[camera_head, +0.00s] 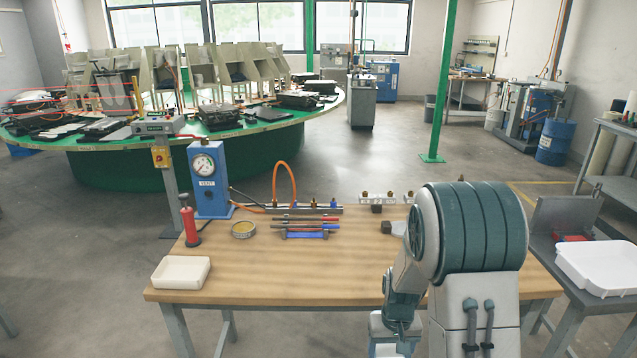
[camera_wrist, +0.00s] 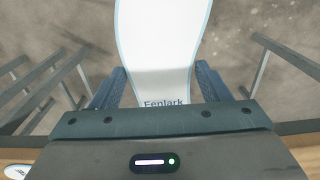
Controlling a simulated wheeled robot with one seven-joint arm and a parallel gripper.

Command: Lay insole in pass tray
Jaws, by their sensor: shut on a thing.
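In the wrist view my gripper (camera_wrist: 160,82) is shut on a white insole (camera_wrist: 155,45) with a pale blue edge and the dark word "Fenlark" near its held end. The insole extends away from the fingers, above grey floor. In the head view my arm hides the gripper and insole. Two white trays show there: a large shallow tray (camera_head: 606,283) on the right-hand stand, and a small one (camera_head: 170,286) at the left front of the wooden table. No label shows which is the pass tray.
The wooden table (camera_head: 290,280) has clear room in front. A blue gauge unit (camera_head: 208,180), red hand pump (camera_head: 189,226), round tin (camera_head: 243,230) and tools (camera_head: 306,226) stand farther back. In the wrist view, metal frame bars (camera_wrist: 262,73) flank the insole.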

